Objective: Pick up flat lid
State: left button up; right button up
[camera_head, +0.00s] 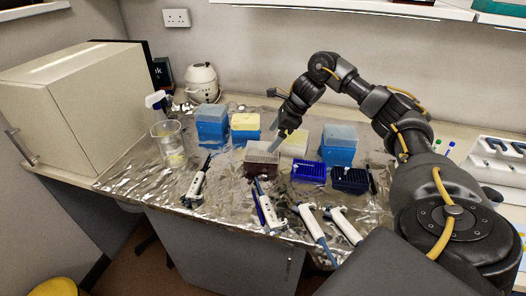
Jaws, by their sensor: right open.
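My right gripper (281,140) is open and points down over the middle of the bench. It is just above the right rear corner of a dark red tip rack (262,171). A pale, flat, see-through top that looks like the flat lid (261,154) lies on this rack. The fingertips are close to its edge, and I cannot tell whether they touch it. The gripper hides part of what lies behind it. My left gripper is not in view.
Blue boxes (212,131) and a pale yellow-topped box (245,134) stand behind. A tall blue box (339,151) and open blue racks (308,172) stand to the right. Several pipettes (269,208) lie in front. A glass beaker (169,150) stands left.

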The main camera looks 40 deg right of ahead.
aim_at(263, 145)
jog(key=shift+x, duration=0.9)
jog(key=shift+w+a+f, duration=0.2)
jog(key=shift+f, duration=0.1)
jog(key=x, duration=0.1)
jog(key=p+x, duration=0.1)
jog(key=x, duration=0.1)
jog(key=shift+w+a+f+p, duration=0.15)
jog(key=shift+w+p, duration=0.15)
jog(key=shift+w, duration=0.05)
jog(key=shift+w+a+f, duration=0.1)
jog(key=shift+f, duration=0.3)
jog(key=c, duration=1.3)
jog(key=shift+c, duration=0.2)
jog(key=shift+r, duration=0.15)
